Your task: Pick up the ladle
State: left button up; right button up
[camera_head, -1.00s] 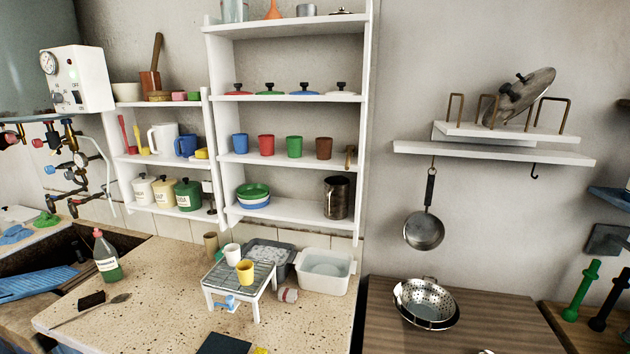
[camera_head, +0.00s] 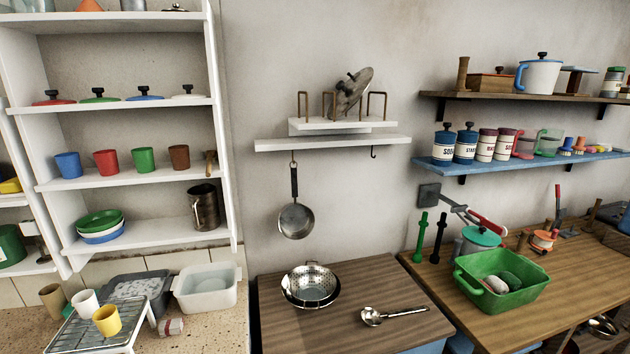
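A shiny metal ladle (camera_head: 393,314) lies on the brown wooden counter in the middle. Its round bowl (camera_head: 372,316) is on the left and its handle points right. Nothing covers it. Neither of my grippers shows in the head view.
A metal colander (camera_head: 311,284) sits in a bowl left of the ladle. A pan (camera_head: 295,220) hangs from the white shelf (camera_head: 330,144) above. A green basin (camera_head: 501,276) stands on the right counter. A metal bowl-shaped utensil (camera_head: 603,325) shows lower right. The counter around the ladle is clear.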

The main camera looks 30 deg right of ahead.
aim_at(372, 318)
jog(key=l+z, duration=0.2)
jog(key=z, duration=1.3)
